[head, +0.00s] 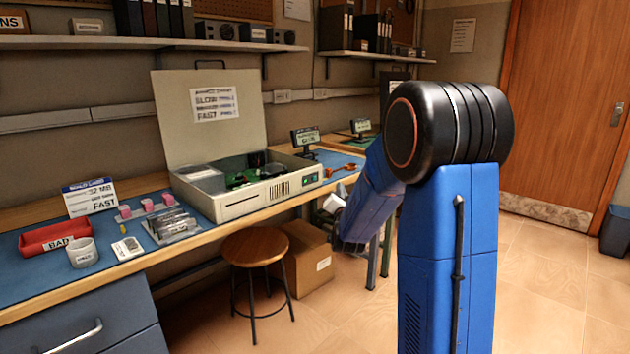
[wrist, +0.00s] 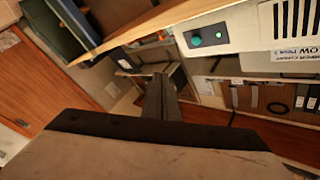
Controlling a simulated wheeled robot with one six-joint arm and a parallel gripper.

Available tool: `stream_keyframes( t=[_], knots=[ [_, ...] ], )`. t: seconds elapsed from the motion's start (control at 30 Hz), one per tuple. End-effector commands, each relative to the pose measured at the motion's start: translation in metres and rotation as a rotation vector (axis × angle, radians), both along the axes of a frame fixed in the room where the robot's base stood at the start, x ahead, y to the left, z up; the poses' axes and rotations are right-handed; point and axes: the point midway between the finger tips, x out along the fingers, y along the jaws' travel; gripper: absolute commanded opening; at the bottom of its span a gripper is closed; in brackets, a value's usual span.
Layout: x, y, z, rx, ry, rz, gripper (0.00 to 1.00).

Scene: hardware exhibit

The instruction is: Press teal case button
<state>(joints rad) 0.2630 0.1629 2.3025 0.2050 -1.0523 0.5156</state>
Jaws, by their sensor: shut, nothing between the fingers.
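A beige computer case (head: 245,203) with its lid raised stands on the blue-matted bench. A dark panel at the right end of its front carries the teal button (head: 306,181). The wrist view shows the round teal button (wrist: 196,41) beside a smaller green light. My gripper (wrist: 160,85) is shut and empty; its dark fingers point toward the bench side, apart from the button, which appears up and right of the fingertips. In the head view my gripper (head: 340,193) is partly hidden by my blue arm, to the right of the case and in front of the bench edge.
A wooden stool (head: 258,248) and a cardboard box (head: 308,260) stand on the floor before the bench. A red tray (head: 54,236), a white mug (head: 82,253) and pink blocks lie left of the case. A small display (head: 306,137) stands behind its right end.

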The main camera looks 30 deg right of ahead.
Motion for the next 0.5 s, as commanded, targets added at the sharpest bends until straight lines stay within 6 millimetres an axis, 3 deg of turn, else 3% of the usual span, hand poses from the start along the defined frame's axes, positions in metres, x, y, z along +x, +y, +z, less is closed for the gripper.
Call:
stream_keyframes(
  t=[0.3,0.5],
  knots=[
    [0.002,0.001,0.0,0.0,0.001,0.001,0.0],
    [0.016,0.007,0.0,-0.001,0.002,0.003,0.0]
  ],
)
